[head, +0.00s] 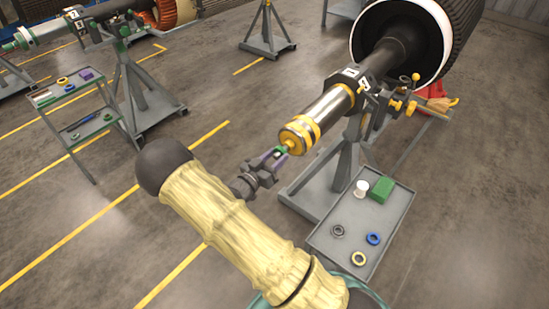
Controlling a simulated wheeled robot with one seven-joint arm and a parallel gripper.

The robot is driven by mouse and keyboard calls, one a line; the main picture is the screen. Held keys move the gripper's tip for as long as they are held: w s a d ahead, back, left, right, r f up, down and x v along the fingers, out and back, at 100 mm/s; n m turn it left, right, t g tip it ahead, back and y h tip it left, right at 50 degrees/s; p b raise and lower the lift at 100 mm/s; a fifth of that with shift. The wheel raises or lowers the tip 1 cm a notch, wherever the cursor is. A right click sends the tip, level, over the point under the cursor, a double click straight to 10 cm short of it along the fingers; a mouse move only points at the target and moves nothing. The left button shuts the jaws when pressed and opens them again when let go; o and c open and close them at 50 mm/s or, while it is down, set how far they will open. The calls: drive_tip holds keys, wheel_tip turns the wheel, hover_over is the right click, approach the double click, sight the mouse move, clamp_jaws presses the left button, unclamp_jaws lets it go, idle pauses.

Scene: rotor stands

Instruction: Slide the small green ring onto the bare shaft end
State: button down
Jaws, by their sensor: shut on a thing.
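My gripper (274,158) is at the end of my sleeved arm, shut on the small green ring (280,149). The ring is mostly hidden between the fingers. The near rotor's shaft end (291,143) is a narrow gold-coloured stub pointing toward my gripper, beyond a wider silver section (328,108) with yellow bands. The green ring is right at the tip of this stub. I cannot tell whether it is around the stub, touching it or just short of it.
A grey stand (343,160) carries the near rotor. A grey tray (338,253) below right holds a white spool, a green block and several rings. Another rotor on a stand (142,95) and a tool cart (75,98) are at left. Open floor lies between.

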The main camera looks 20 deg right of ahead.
drive_tip(key=shift+x, duration=1.05)
idle(0.4)
drive_tip(key=shift+c, duration=1.3)
unclamp_jaws()
drive_tip(key=shift+a, duration=0.15)
drive_tip(key=v, duration=0.8)
drive_tip(key=shift+s+a, duration=0.25)
drive_tip(key=shift+s, duration=0.1)
